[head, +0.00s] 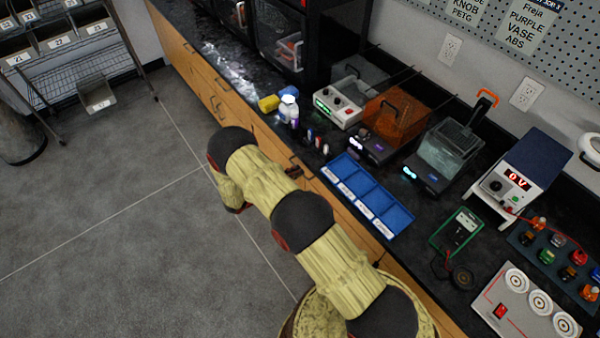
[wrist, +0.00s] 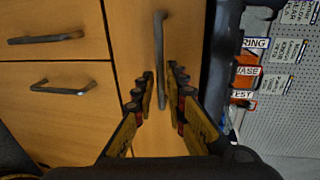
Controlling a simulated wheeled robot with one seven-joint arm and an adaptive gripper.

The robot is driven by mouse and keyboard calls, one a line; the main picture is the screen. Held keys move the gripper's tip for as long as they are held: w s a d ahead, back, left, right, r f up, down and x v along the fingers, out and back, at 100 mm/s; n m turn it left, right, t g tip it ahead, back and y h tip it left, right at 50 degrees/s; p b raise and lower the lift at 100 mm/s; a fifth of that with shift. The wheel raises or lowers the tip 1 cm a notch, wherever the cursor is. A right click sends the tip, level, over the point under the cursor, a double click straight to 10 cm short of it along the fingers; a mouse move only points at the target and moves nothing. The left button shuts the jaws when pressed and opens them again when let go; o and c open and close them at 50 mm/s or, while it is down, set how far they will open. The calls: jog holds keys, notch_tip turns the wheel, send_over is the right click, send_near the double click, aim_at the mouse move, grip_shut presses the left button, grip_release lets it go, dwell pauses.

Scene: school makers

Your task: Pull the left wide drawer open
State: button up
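A wooden drawer front (wrist: 185,22) with a long dark bar handle (wrist: 161,50) fills the middle of the wrist view and appears shut. My gripper (wrist: 161,78) is open, with one finger on each side of this handle. I cannot tell whether either finger touches it. In the head view, my gripper (head: 292,172) is at the cabinet front just below the counter edge, near a dark handle (head: 301,165). My arm hides part of the cabinet front there. Whether this is the left wide drawer is not certain from these views.
Two more wooden fronts with dark handles (wrist: 45,38) (wrist: 54,86) lie left in the wrist view. A blue sectioned tray (head: 368,195) and small bottles (head: 289,108) stand on the black countertop (head: 222,50) above. The grey floor (head: 120,225) before the cabinet is clear.

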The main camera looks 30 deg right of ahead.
jog(key=shift+x, duration=1.25)
jog(key=shift+c, duration=0.9)
grip_shut()
